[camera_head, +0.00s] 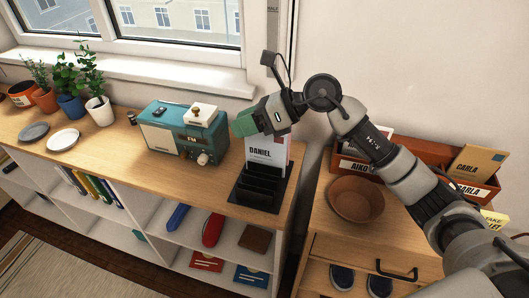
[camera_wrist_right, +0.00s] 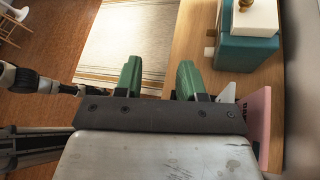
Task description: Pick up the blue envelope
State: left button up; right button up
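I cannot make out a clear blue envelope. A flat blue item (camera_head: 250,277) with a pale mark lies on the low shelf, and I cannot tell whether it is an envelope. My right gripper (camera_head: 245,122) has green fingers and hangs above the sideboard, just left of the top of a white and red DANIEL envelope (camera_head: 266,152). That envelope stands in a black letter rack (camera_head: 260,188). In the right wrist view the green fingers (camera_wrist_right: 160,80) are apart with nothing between them, and a pink envelope edge (camera_wrist_right: 262,125) is beside them. My left gripper does not show.
A teal radio (camera_head: 180,134) stands left of the rack, close to my right gripper. Potted plants (camera_head: 97,108) and plates (camera_head: 62,139) are further left. At right, a brown bowl (camera_head: 356,198) stands before a letter box (camera_head: 420,155) with a tan CARLA envelope (camera_head: 477,164).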

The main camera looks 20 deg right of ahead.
jog(key=w+d+h, duration=0.1)
jog(key=d+h, duration=0.1)
jog(key=d, duration=0.1)
jog(key=w+d+h, duration=0.1)
jog(key=d+h, duration=0.1)
jog(key=d, duration=0.2)
jog(key=w+d+h, duration=0.1)
jog(key=d+h, duration=0.2)
jog(key=shift+d+n, duration=0.25)
jog(key=shift+n, duration=0.05)
jog(key=shift+d+f, duration=0.1)
jog(key=shift+f, duration=0.05)
jog(key=p, duration=0.1)
send_over(269, 150)
jog(key=d, duration=0.2)
jog(key=f, duration=0.4)
jog(key=shift+s+a, duration=0.15)
jog(key=shift+s, duration=0.1)
jog(key=shift+w+a+f+p, duration=0.15)
jog(key=shift+a+f+p, duration=0.15)
jog(key=shift+f+p, duration=0.2)
jog(key=p+x, duration=0.1)
jog(key=x, duration=0.3)
jog(key=shift+f, duration=0.15)
jog(key=shift+f, duration=0.3)
jog(key=shift+c, duration=0.3)
grip_shut()
